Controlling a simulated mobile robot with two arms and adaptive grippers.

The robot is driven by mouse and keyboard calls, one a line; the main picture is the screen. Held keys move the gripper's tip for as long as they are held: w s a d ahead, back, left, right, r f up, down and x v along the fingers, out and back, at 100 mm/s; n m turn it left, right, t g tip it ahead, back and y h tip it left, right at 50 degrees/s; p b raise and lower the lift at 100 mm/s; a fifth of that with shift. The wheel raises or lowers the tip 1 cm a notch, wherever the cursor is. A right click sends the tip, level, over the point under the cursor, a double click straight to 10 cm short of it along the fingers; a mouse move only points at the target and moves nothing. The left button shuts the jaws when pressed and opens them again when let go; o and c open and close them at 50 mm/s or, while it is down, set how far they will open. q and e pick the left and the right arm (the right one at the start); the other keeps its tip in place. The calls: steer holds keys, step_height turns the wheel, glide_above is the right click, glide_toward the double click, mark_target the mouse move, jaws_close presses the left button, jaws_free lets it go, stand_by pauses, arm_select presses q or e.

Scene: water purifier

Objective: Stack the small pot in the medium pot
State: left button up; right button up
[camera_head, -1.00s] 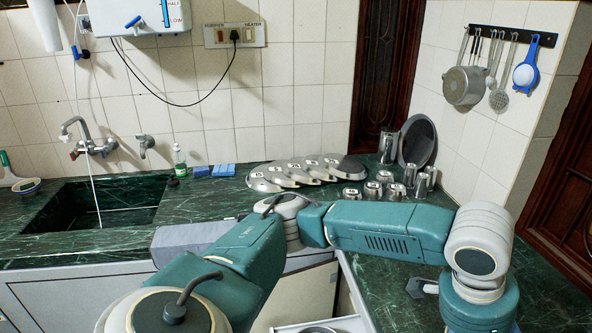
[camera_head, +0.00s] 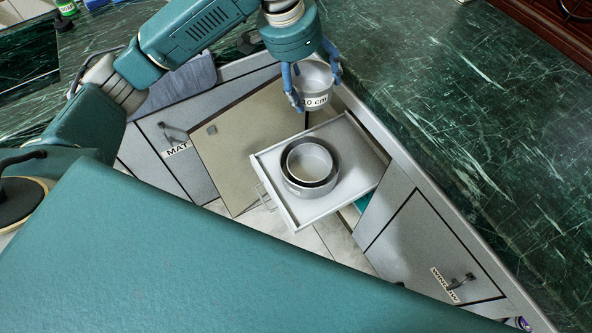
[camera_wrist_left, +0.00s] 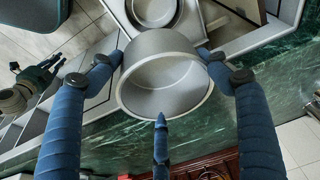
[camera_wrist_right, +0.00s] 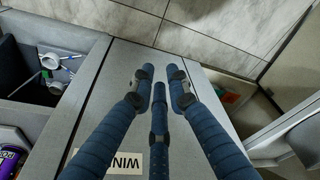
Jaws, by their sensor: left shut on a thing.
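The small grey metal pot (camera_head: 317,84), with a label that seems to read 10 cm, is held by my left gripper (camera_head: 316,92). The gripper's blue fingers are closed around its outside, above and behind the drawer. In the left wrist view, the small pot (camera_wrist_left: 165,80) shows its open mouth between the fingers. The medium pot (camera_head: 311,160) sits nested inside a larger pot (camera_head: 290,183) in the open drawer. The small pot is apart from these. My right gripper (camera_wrist_right: 160,75) shows only in its wrist view; its fingers are together, with nothing between them.
The pulled-out white drawer (camera_head: 268,165) has low walls. Cabinet doors marked MAT (camera_head: 165,160) and WINDOW (camera_head: 420,250) stand on either side. The green marble counter (camera_head: 470,110) is bare at the right. Tiled floor lies below.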

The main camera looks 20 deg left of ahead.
arm_select(q)
steer(key=w+f+m+b, duration=0.3)
steer(key=f+b, duration=0.5)
steer(key=f, duration=0.5)
steer(key=shift+w+m+g+h, duration=0.35)
steer(key=shift+m+g+h, duration=0.05)
steer(key=shift+m, duration=0.2)
steer(key=shift+w+f+m+b, duration=0.15)
steer(key=shift+f+m+b, duration=0.15)
steer(key=shift+f, duration=0.3)
steer(key=shift+w+f+m+b, duration=0.15)
steer(key=shift+f+m+b, duration=0.1)
steer(key=shift+f, duration=0.3)
arm_select(e)
steer(key=s+f, duration=0.3)
steer(key=f, duration=0.8)
steer(key=s+f, duration=0.3)
steer(key=f, duration=0.8)
arm_select(q)
step_height(320, 180, down, 20)
steer(key=b, duration=0.4)
steer(key=shift+a+f, duration=0.1)
steer(key=shift+f, duration=0.05)
arm_select(e)
steer(key=w+r, duration=0.7)
steer(key=r, duration=0.3)
steer(key=shift+s+a, duration=0.1)
